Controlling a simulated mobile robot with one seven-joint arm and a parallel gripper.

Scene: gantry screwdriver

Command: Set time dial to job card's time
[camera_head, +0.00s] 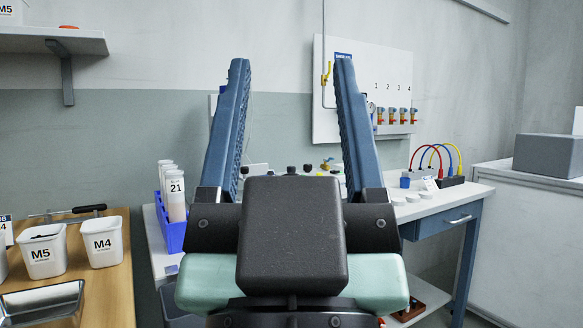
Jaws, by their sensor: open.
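My gripper (292,80) fills the middle of the head view. Its two blue ridged fingers point up and away from me and stand wide apart with nothing between them. Beyond it, small black knobs (291,170) show just above my gripper's dark body, at the white bench. I cannot tell whether one of them is the time dial. My gripper hides much of the bench.
A white wall panel (390,70) carries valves numbered 1 to 4. A blue rack (171,232) with bottles stands at the bench's left. White M5 (43,250) and M4 (102,241) bins sit on a wooden table (112,285). Colored cables (440,155) arch at right.

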